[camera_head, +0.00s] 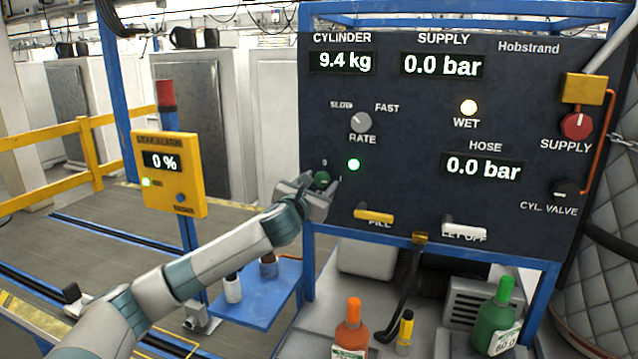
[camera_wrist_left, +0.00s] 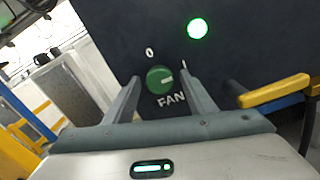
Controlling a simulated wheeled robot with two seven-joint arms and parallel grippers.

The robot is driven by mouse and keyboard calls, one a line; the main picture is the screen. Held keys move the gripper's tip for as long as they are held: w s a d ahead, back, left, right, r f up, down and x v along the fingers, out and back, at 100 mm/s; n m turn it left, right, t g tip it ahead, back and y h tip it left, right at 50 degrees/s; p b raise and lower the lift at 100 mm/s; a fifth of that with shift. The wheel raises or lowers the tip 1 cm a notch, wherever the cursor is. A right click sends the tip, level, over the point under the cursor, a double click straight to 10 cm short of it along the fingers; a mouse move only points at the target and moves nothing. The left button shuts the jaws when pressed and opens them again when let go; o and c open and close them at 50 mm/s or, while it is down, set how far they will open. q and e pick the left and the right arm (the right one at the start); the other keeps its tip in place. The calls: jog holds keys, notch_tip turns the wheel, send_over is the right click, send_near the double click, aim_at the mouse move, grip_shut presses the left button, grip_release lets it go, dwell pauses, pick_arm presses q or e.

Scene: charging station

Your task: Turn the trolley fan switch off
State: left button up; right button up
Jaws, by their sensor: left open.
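The green fan switch (camera_head: 322,179) is a round knob at the lower left of the dark panel (camera_head: 420,120). In the left wrist view the fan switch (camera_wrist_left: 160,79) has marks 0 and I above it and FAN below; its pale pointer line is turned toward the I side. A green lamp (camera_head: 354,165) beside it is lit, also in the left wrist view (camera_wrist_left: 198,28). My left gripper (camera_head: 322,188) is open, its fingers on either side of the knob; I cannot tell whether they touch it. My right gripper is not in view.
The yellow fill handle (camera_head: 374,216) juts out right of the switch, with the white let-off handle (camera_head: 465,229) beyond. A yellow leak alarm box (camera_head: 168,175) stands left of my arm. Orange (camera_head: 352,330) and green (camera_head: 496,322) bottles stand below the panel.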

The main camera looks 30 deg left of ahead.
pick_arm(q)
jog(key=c, duration=1)
jog(key=shift+c, duration=0.2)
jog(key=shift+n, duration=0.3)
jog(key=shift+r+n+p, duration=0.1)
jog(key=shift+n+p, duration=0.45)
jog(key=shift+n, duration=0.25)
jog(key=n+p, duration=0.1)
jog(key=n, duration=0.7)
jog(key=shift+n+p, duration=0.3)
jog(key=shift+n, duration=0.1)
jog(key=n, duration=0.4)
jog(key=shift+d, duration=0.1)
jog(key=shift+n, duration=1.4)
